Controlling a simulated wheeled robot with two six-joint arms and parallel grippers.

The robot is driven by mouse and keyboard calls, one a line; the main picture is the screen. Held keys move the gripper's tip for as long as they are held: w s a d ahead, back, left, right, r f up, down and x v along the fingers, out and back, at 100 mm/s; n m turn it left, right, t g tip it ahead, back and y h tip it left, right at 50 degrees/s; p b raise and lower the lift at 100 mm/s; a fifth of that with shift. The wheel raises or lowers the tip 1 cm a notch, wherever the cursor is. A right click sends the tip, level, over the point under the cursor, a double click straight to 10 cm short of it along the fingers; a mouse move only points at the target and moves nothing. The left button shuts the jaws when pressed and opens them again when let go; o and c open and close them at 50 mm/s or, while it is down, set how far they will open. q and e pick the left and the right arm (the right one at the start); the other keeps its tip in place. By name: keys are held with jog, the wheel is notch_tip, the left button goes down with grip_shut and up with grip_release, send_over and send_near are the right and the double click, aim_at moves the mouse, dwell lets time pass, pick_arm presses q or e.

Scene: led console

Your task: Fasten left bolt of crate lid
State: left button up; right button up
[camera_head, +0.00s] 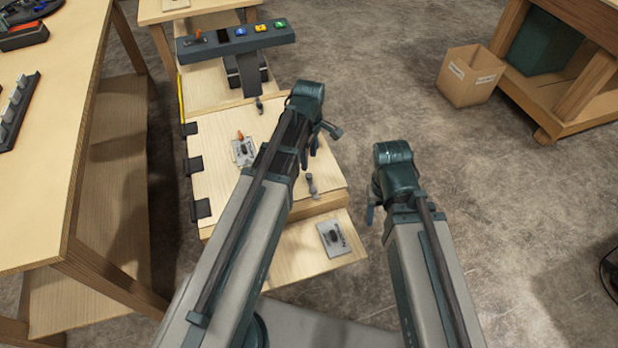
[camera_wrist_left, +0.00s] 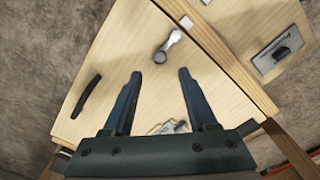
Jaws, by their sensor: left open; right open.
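The pale wooden crate lid (camera_head: 215,190) lies flat below my left arm; it also fills much of the left wrist view (camera_wrist_left: 120,50). A grey metal bolt (camera_head: 311,185) stands near its front edge, and in the left wrist view a grey bolt (camera_wrist_left: 167,47) lies just beyond my fingertips. A second small bolt (camera_head: 259,104) is near the far edge. My left gripper (camera_wrist_left: 160,74) is open and empty above the lid; my left arm covers part of it. My right gripper (camera_head: 370,208) is open, right of the crate and apart from it.
A black handle (camera_wrist_left: 85,95) is on the lid. A labelled plate (camera_head: 243,151) with an orange lever lies on it; another plate (camera_head: 333,238) is on the front panel. A console with coloured buttons (camera_head: 236,40) stands behind. A cardboard box (camera_head: 468,78) is at right; the floor between is clear.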

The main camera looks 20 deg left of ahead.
aim_at(309, 175)
pick_arm(q)
notch_tip(309, 175, down, 7)
jog(key=b, duration=0.6)
jog(key=shift+f, duration=0.2)
grip_shut()
dwell(1.0)
